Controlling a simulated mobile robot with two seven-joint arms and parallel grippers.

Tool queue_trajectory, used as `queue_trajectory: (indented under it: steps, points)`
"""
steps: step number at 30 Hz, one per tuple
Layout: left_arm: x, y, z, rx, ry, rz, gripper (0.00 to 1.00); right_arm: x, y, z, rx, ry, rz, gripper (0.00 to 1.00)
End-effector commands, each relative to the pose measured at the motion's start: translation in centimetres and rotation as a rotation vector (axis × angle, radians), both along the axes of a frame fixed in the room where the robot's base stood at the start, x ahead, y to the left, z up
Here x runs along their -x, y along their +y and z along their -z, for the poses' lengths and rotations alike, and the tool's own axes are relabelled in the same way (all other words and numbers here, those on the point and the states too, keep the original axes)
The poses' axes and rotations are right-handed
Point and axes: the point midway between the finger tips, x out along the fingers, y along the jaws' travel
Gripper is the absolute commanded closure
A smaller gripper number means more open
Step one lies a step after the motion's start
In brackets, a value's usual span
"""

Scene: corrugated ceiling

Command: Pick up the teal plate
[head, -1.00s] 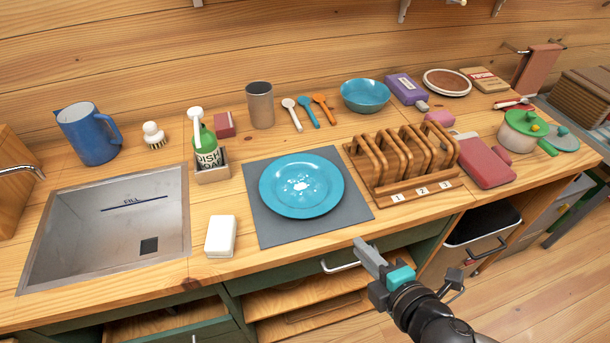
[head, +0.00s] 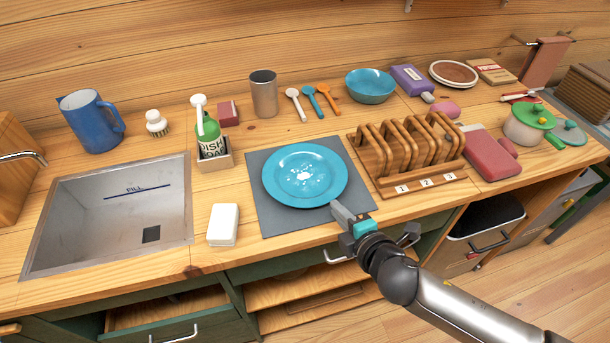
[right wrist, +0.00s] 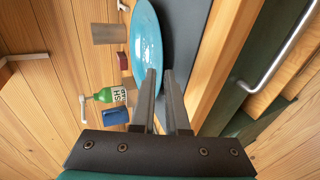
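The teal plate (head: 304,174) lies flat on a grey mat (head: 268,218) on the wooden counter, with light spots at its middle. My right gripper (head: 343,213) is at the plate's near right edge, over the mat's front part. In the right wrist view, the plate (right wrist: 147,35) shows edge-on ahead of my right gripper (right wrist: 160,73). Its two fingers are apart with nothing held between them. The fingertips appear on either side of the rim line; whether they touch it I cannot tell. My left gripper is not in view.
A wooden rack (head: 405,190) stands close right of the mat. A white block (head: 223,225) lies left of it, beside the sink (head: 120,225). Behind are a soap bottle (head: 207,130), a metal cup (head: 264,98), spoons and a teal bowl (head: 370,88).

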Motion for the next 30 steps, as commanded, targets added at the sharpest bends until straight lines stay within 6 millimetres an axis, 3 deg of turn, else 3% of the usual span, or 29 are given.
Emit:
queue_trajectory:
  steps: [12,19,23,30]
  points:
    - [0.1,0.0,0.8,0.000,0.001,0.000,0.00,-3.6,1.8,2.0,-0.001,0.002,0.001,0.88]
    - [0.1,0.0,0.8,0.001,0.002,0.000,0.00,-3.6,1.8,2.0,-0.001,0.001,0.000,0.88]
    - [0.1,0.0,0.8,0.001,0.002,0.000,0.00,-3.6,1.8,2.0,0.000,0.001,0.000,1.00]
    - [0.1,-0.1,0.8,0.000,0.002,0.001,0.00,-3.6,1.8,2.0,0.000,0.001,0.000,1.00]
